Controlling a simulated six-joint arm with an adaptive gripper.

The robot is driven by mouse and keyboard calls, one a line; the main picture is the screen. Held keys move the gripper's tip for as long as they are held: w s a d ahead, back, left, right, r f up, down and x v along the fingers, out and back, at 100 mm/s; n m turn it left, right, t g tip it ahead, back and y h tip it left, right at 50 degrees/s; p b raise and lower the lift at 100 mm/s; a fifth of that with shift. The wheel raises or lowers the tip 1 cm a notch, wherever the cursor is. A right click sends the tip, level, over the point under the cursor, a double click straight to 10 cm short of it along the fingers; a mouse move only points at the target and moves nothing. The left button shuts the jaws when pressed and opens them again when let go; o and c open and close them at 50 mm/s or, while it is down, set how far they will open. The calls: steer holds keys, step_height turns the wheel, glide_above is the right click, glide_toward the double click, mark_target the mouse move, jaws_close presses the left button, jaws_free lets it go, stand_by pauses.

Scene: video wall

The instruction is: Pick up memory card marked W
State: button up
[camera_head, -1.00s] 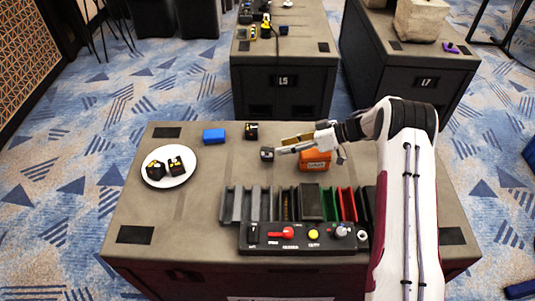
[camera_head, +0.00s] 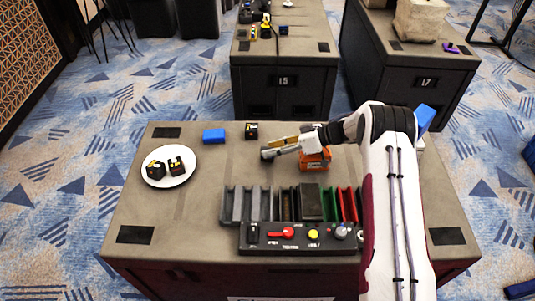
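Several small dark blocks could be memory cards, but no letter W is readable on any. One small dark block (camera_head: 266,156) is on the table at the tip of my gripper (camera_head: 270,151). My gripper reaches in from the right, low over the table, and its fingers overlap this block in the picture. Whether it is open or shut on the block cannot be seen. Another black block with yellow marks (camera_head: 251,131) stands just behind. Two more black and yellow blocks (camera_head: 155,169) (camera_head: 176,164) sit on a white plate (camera_head: 183,179) at the left.
A blue block (camera_head: 214,136) lies left of the rear black block. An orange box (camera_head: 315,161) is close beside my gripper. A slotted rack (camera_head: 248,204) and a control panel (camera_head: 290,238) with knobs fill the front. The table's left front is clear.

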jaws_close()
steer(key=shift+r, duration=0.15)
stand_by(0.4)
step_height(320, 180, up, 10)
stand_by(0.7)
stand_by(0.4)
